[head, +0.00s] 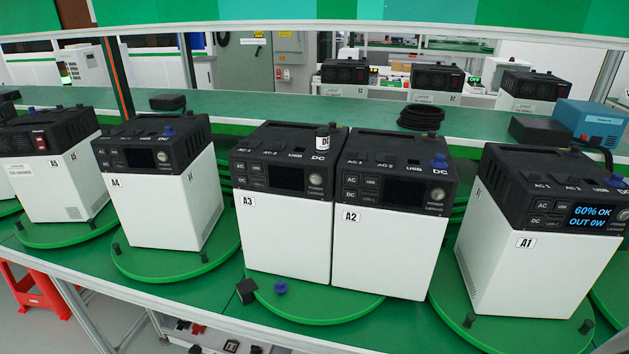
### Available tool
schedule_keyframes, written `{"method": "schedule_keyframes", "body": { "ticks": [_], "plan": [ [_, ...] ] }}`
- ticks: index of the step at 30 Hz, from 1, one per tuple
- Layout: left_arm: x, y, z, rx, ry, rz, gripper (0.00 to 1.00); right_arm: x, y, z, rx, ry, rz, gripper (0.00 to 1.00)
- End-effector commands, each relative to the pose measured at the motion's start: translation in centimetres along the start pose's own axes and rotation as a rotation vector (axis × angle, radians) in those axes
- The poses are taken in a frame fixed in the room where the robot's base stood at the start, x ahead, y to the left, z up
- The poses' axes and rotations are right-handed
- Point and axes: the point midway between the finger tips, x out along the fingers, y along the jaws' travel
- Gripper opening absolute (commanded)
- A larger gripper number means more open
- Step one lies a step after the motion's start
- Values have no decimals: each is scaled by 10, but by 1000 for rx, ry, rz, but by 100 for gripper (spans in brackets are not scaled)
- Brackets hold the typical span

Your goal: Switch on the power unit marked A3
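The power unit marked A3 (288,235) stands upright, white with a black top, on a green turntable (320,309) right beside unit A2 (382,250). Its front panel has several small buttons, a dark display (288,178) and a round power button (316,180). The display shows no text. A2 has a dark display and a blue plug (439,161) on top. Neither of my grippers is in view.
Unit A1 (530,262) at right has a lit display reading 60% OK, OUT 0W. Unit A4 (165,205) and unit A5 (55,178) stand at left on turntables. A blue cap (281,287) and a black block (246,291) lie before A3. A coiled black cable (421,117) lies behind.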

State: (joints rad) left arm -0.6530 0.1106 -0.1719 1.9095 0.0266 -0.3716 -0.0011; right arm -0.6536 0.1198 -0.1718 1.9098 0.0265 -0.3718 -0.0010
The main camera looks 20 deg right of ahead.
Motion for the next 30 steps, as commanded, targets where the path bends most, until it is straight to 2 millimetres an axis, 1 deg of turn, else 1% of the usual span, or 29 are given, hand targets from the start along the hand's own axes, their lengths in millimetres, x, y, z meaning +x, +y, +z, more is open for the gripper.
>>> {"method": "schedule_keyframes", "body": {
  "ticks": [6,7,8,9,11,12,30],
  "plan": [
    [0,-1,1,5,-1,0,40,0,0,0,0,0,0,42],
    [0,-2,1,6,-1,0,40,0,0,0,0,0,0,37],
    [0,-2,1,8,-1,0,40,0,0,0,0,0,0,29],
    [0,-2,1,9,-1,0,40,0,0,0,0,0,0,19],
    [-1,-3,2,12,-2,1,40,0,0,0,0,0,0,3],
    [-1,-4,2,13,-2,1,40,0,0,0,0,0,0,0],
    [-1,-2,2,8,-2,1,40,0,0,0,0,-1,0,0]
  ]
}}
